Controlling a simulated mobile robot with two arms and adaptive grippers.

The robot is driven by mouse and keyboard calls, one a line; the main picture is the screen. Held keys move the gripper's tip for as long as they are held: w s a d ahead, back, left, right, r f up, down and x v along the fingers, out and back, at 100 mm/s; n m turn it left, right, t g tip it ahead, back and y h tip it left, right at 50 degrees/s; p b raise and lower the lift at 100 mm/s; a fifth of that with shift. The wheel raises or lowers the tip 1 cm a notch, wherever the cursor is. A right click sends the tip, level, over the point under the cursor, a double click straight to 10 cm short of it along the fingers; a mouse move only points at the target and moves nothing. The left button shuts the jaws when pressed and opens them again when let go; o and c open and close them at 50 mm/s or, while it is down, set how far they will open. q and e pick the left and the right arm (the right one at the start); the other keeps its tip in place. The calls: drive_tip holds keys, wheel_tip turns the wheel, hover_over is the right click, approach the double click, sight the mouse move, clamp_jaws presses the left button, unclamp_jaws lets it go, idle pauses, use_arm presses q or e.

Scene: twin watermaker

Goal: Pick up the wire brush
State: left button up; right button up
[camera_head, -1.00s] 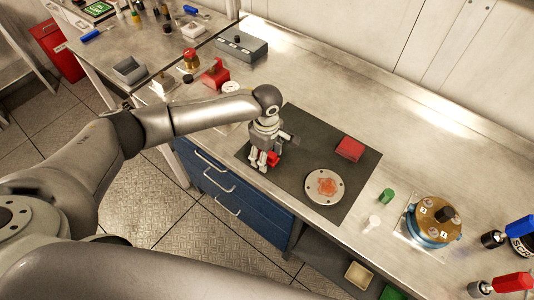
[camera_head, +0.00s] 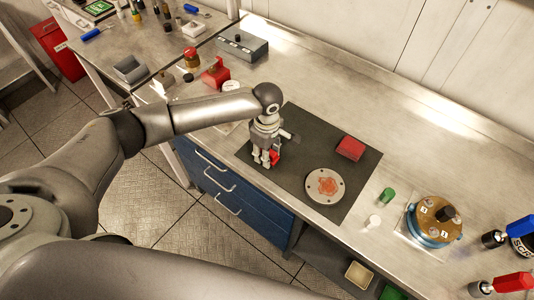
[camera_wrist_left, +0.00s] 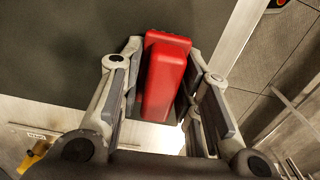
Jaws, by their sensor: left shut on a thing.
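The wire brush shows as a red, block-like body (camera_wrist_left: 165,78) between my left gripper's pads in the left wrist view; its bristles are not visible. In the head view a small part of its red body (camera_head: 275,158) shows beside the fingers, at the front left of the dark mat (camera_head: 305,143). My left gripper (camera_head: 261,163) points down over the mat and is shut on the wire brush. It also shows in the left wrist view (camera_wrist_left: 168,92), a finger on each side of the red body. My right gripper is not in view.
A red block (camera_head: 350,148) and a round metal disc (camera_head: 325,200) with an orange-red patch lie on the mat. A green cap (camera_head: 387,196), a white cup (camera_head: 373,222) and a brass-topped round device (camera_head: 434,221) stand to the right.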

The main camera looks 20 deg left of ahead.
use_arm(q)
drive_tip(key=shift+r, duration=0.3)
wheel_tip(320, 180, up, 2)
drive_tip(key=shift+s+d+r+b, duration=0.1)
drive_tip(key=shift+r+b, duration=0.1)
drive_tip(key=shift+b, duration=0.55)
drive_tip(key=s+d+r+b, duration=0.2)
drive_tip(key=s+d+r, duration=0.4)
drive_tip(key=s+r, duration=0.3)
drive_tip(key=shift+s+d+r, duration=0.4)
drive_tip(key=shift+s, duration=1.15)
